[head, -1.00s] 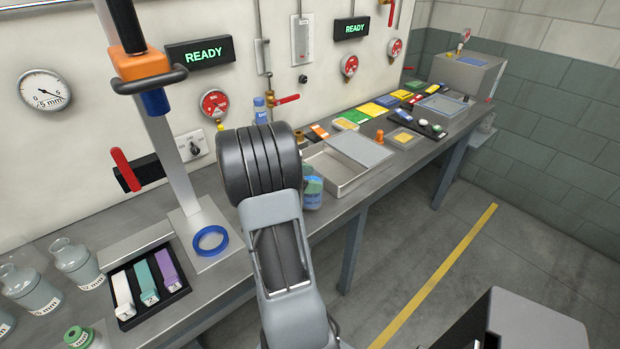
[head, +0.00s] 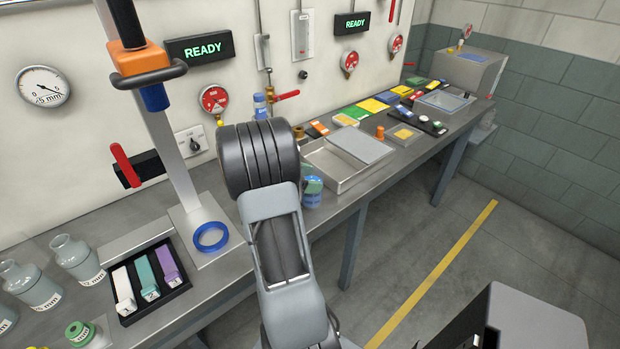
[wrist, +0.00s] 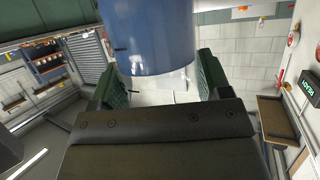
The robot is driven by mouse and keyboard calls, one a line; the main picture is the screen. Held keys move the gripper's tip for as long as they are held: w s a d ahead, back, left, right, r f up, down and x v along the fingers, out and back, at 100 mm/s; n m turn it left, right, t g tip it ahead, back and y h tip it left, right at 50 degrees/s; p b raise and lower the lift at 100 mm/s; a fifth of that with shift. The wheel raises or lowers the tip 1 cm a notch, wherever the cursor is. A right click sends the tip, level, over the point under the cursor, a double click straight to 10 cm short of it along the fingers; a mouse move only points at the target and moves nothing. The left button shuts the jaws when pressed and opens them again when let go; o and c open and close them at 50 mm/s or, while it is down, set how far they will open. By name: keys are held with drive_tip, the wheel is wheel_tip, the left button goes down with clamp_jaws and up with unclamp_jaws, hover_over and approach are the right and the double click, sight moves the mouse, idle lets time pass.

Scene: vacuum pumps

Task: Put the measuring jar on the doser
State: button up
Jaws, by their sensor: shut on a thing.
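My gripper (wrist: 158,78) shows in the wrist view with its green pads on both sides of a large blue cylinder (wrist: 155,40). It is shut on this cylinder, which looks like the measuring jar; its top is cut off by the frame. In the head view my arm hides the gripper. A blue-green jar (head: 312,192) shows just right of my arm; I cannot tell whether it is the held one. The likely doser is a grey stand (head: 175,165) with an orange clamp (head: 145,58), a blue nozzle and a blue ring (head: 210,237) on its base.
A black tray (head: 150,307) with three coloured blocks lies left of the stand base. Glass bottles (head: 75,255) and a green-capped jar (head: 80,333) stand at the far left. A metal tray (head: 335,175) lies right of my arm. A red lever (head: 124,163) juts from the wall.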

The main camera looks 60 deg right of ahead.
drive_tip(key=shift+f, duration=0.15)
drive_tip(key=o, duration=1.5)
drive_tip(key=shift+o, duration=0.2)
drive_tip(key=v, duration=1.4)
drive_tip(key=shift+d, duration=0.1)
clamp_jaws()
idle(0.4)
